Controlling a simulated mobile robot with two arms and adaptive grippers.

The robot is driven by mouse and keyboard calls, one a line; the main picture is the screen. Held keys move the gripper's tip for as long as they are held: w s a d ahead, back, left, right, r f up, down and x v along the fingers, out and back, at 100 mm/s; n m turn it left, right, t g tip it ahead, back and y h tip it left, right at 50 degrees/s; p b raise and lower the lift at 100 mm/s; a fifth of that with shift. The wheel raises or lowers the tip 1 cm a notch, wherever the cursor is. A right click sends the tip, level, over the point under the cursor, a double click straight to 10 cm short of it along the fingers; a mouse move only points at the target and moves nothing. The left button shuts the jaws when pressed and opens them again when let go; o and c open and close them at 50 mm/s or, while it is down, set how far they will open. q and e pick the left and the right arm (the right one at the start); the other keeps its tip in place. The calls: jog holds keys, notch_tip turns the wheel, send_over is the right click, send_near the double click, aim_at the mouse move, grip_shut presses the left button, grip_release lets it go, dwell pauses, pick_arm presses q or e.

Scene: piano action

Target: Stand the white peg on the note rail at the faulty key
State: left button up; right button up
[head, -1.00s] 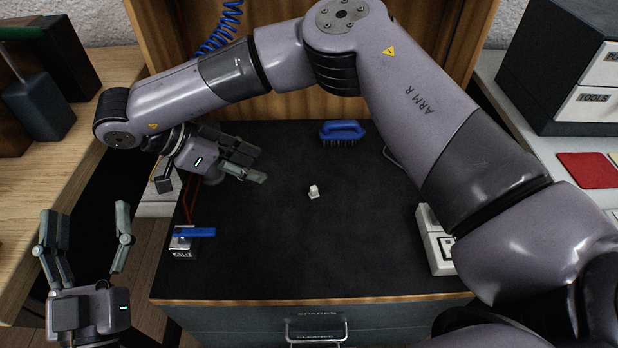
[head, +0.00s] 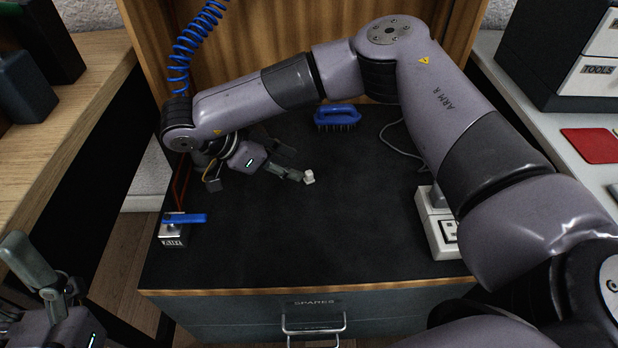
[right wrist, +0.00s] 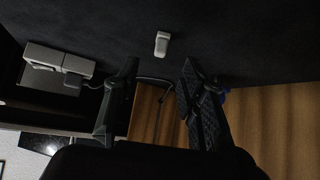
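The small white peg (head: 309,177) is on the dark bench top, near its middle. My right gripper (head: 297,165) is low over the bench, just left of the peg, with its fingers apart. In the right wrist view, the peg (right wrist: 162,43) shows beyond the two spread fingertips (right wrist: 160,68), with nothing between the fingers. My left gripper (head: 42,290) is at the lower left, cut off by the frame edge. Its visible finger is spread outward and I see nothing held. I cannot make out a note rail or a faulty key in these views.
A blue brush (head: 337,116) lies at the back of the bench. A block with a blue lever (head: 184,218) stands at the left edge. A white device (head: 437,222) with a cable is at the right, near my right arm. The bench's front middle is clear.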

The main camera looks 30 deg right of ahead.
aim_at(309, 172)
jog(key=b+x, duration=0.1)
jog(key=x, duration=0.4)
jog(key=shift+d+f+b, duration=0.25)
jog(key=shift+b, duration=0.1)
grip_shut()
jog(key=shift+r, duration=0.1)
